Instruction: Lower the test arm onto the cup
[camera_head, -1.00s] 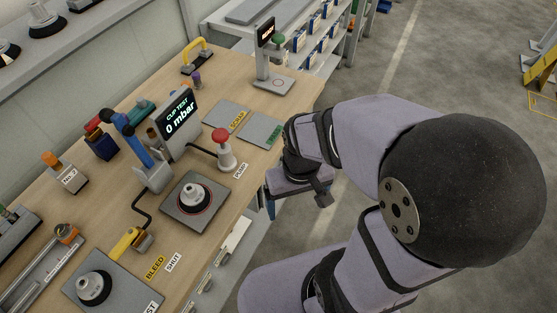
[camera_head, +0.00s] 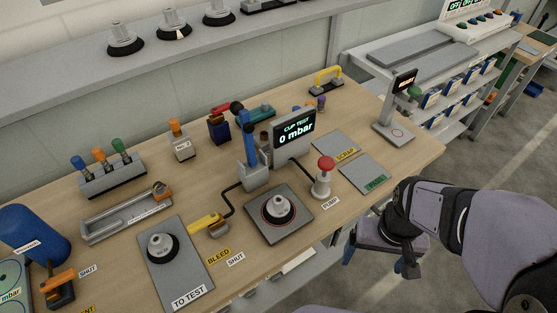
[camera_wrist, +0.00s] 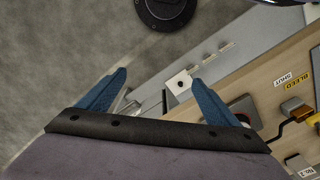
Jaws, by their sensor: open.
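The blue test arm (camera_head: 249,137) stands raised on a grey post, beside the screen reading "CUP TEST 0 mbar" (camera_head: 293,131). A black-and-grey suction cup (camera_head: 279,207) sits uncovered inside a red ring on a grey square plate (camera_head: 262,229), in front of the post. My gripper (camera_head: 378,262) is off the table's front edge, right of the cup and apart from it and the test arm. In the wrist view its two blue fingers (camera_wrist: 159,77) are spread with nothing between them. The test arm cannot be made out in the wrist view.
A red-topped pump (camera_head: 324,178) stands right of the cup plate. A yellow bleed lever (camera_head: 206,222) lies to its left. Another cup (camera_head: 162,247) sits on the "TO TEST" plate (camera_head: 180,283). Scrap and pass plates (camera_head: 364,174) lie right. A scale-like stand (camera_head: 393,130) is farther back.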

